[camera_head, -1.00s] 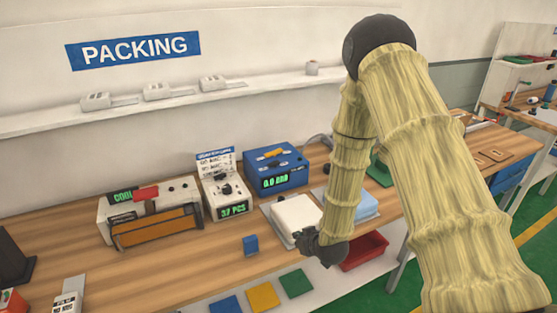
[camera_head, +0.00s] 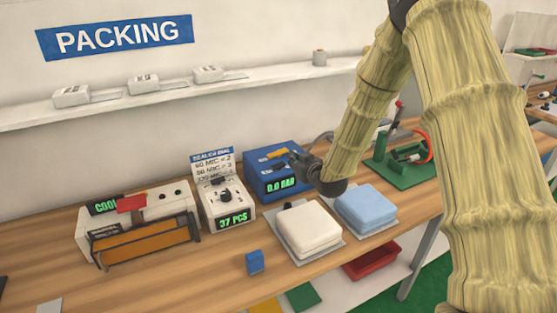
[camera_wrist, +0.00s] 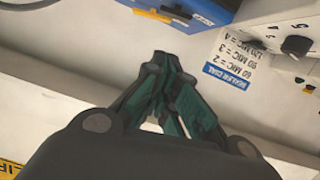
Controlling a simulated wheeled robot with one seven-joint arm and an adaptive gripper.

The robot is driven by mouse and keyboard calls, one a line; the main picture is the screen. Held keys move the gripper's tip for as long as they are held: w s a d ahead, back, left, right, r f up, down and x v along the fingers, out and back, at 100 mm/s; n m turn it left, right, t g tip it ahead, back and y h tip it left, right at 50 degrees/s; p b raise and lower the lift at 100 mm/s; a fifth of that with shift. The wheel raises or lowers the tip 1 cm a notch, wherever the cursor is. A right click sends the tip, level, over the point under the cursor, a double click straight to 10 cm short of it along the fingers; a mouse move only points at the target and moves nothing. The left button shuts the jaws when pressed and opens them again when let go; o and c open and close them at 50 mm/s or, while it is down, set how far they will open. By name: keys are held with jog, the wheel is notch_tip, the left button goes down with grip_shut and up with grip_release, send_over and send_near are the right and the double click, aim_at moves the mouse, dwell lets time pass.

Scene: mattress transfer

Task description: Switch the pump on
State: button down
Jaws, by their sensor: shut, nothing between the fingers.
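The pump is a blue box (camera_head: 262,186) with a green "0.0 BAR" display (camera_head: 281,186), standing at the back of the bench. A yellow lever (camera_head: 277,153) and dark parts show on its top. In the wrist view, an edge of the blue box (camera_wrist: 203,10) shows at the top, with a yellow piece and a black piece beside it. My gripper (camera_head: 298,160) is at the pump's right upper side in the head view, partly covering it. In the wrist view its fingers (camera_wrist: 163,62) are shut and empty. Whether they touch the pump I cannot tell.
A white sealer dial box (camera_head: 225,205) showing "37 PCS" stands left of the pump. A white mattress (camera_head: 308,226) and a blue mattress (camera_head: 366,206) lie in front. A sealer with an orange front (camera_head: 145,240) stands farther left. A small blue block (camera_head: 255,262) is near the front edge.

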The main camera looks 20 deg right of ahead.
jog(key=p, duration=0.4)
send_over(278, 166)
jog(key=s, duration=0.2)
jog(key=shift+d+f, duration=0.45)
jog(key=shift+f, duration=0.1)
jog(key=shift+w+d+f+p, duration=0.15)
jog(key=shift+f+p, duration=0.15)
jog(key=shift+f, duration=0.25)
jog(key=shift+w+a+f+p, duration=0.1)
jog(key=shift+f+p, duration=0.15)
jog(key=shift+f, duration=0.3)
jog(key=shift+d+f+p, duration=0.2)
jog(key=shift+f+p, duration=0.2)
jog(key=shift+f, duration=0.65)
jog(key=shift+a+f, duration=0.1)
